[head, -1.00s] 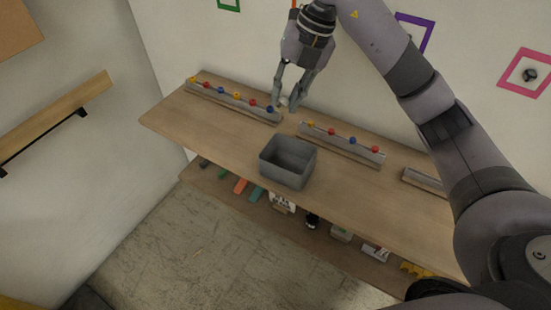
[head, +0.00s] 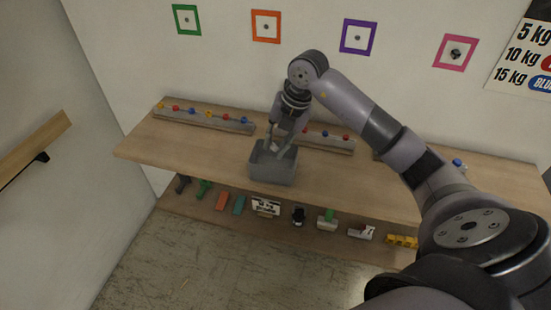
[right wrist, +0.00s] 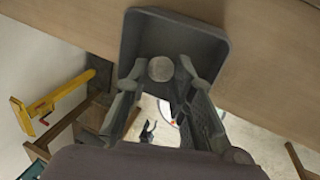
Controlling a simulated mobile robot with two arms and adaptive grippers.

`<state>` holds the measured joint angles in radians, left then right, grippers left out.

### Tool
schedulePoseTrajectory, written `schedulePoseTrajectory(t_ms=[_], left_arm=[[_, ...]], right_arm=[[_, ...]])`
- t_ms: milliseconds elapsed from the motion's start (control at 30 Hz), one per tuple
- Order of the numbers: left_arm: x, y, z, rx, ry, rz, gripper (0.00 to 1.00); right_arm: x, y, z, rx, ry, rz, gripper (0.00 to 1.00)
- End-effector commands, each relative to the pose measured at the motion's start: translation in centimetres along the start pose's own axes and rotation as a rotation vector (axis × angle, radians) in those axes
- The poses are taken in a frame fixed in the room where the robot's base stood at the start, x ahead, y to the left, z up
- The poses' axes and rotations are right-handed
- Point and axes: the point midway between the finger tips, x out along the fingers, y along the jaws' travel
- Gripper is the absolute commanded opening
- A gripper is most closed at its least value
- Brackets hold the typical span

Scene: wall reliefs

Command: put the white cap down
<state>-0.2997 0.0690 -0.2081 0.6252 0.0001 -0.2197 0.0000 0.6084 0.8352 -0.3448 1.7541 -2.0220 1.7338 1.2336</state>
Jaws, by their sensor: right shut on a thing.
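The white cap (right wrist: 160,69) is a small pale round thing between the fingertips of my right gripper (right wrist: 161,75) in the right wrist view. In the head view my right gripper (head: 276,147) points down at the open grey bin (head: 273,173), with its fingertips at the bin's mouth. It is shut on the cap, which shows only as a small pale patch there. The bin also shows in the right wrist view (right wrist: 205,38), behind the cap. I cannot tell how high the cap is above the bin floor. My left gripper is not in view.
The bin stands on a wooden shelf (head: 350,180). Two rails with coloured knobs, the left rail (head: 205,121) and the middle rail (head: 335,144), lie behind it. A lower shelf holds several small items. Coloured frames with small centre pieces hang on the wall. Bare shelf lies left of the bin.

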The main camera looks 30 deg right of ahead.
Motion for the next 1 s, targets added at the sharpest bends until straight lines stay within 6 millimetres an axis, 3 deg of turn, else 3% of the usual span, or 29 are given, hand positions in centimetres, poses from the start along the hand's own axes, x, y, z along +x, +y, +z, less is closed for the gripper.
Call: schedulePoseTrajectory(t_ms=[200, 567, 933, 967, 1000], left_arm=[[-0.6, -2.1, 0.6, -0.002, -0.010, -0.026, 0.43], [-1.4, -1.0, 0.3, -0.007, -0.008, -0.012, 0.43], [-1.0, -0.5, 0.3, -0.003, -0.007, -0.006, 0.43], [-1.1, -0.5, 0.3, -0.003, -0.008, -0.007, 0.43], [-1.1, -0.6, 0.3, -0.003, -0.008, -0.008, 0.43]], right_arm=[[2.4, -0.7, 0.0, 0.001, 0.001, 0.000, 0.08], [6.3, -2.0, -0.1, 0.000, 0.002, -0.001, 0.08], [7.0, -2.1, 0.0, -0.001, -0.001, 0.000, 0.08], [6.8, -2.1, 0.0, -0.001, -0.001, 0.001, 0.24], [6.8, -2.1, 0.0, -0.001, -0.001, 0.001, 0.26]])
